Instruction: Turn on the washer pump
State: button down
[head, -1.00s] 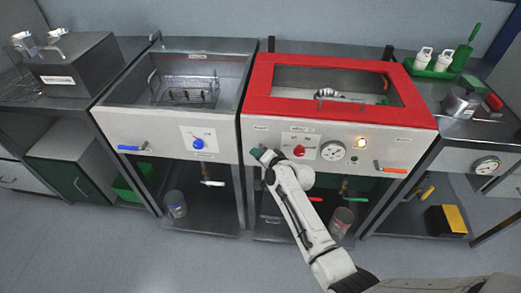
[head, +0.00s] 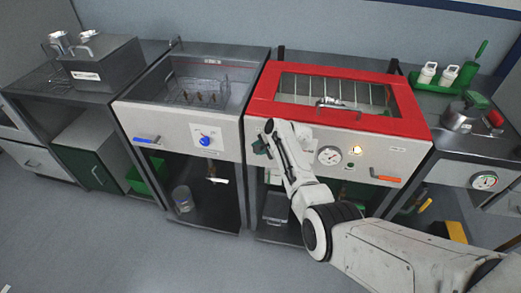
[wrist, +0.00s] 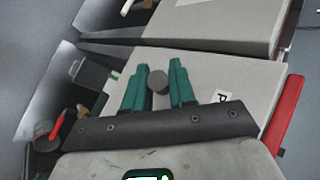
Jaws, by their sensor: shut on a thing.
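The washer is a cabinet with a red-framed window lid (head: 420,122) and a pale front panel (head: 405,160). The panel carries a round gauge (head: 329,156), a lit amber lamp (head: 356,149) and an orange handle (head: 385,176). My gripper (head: 262,146) is at the panel's left end, and my arm hides the panel's left part. In the wrist view, my gripper's green fingers (wrist: 159,84) stand on either side of a round dark grey knob (wrist: 158,80) and are shut on it.
To the left stands an open tank cabinet (head: 125,118) with a blue knob (head: 205,141) and a blue handle (head: 147,140). A grey box (head: 105,70) is farther left. White bottles (head: 427,73) in a green tray and a pot (head: 458,118) stand right. Open floor lies in front.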

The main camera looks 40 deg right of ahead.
dwell(0.4)
jog(key=c, duration=1)
grip_release()
jog(key=shift+d, duration=0.1)
jog(key=shift+c, duration=0.2)
jog(key=p+v, duration=0.1)
jog(key=v, duration=0.9)
jog(key=shift+s+r, duration=0.25)
jog(key=shift+r, duration=0.05)
jog(key=shift+d, duration=0.1)
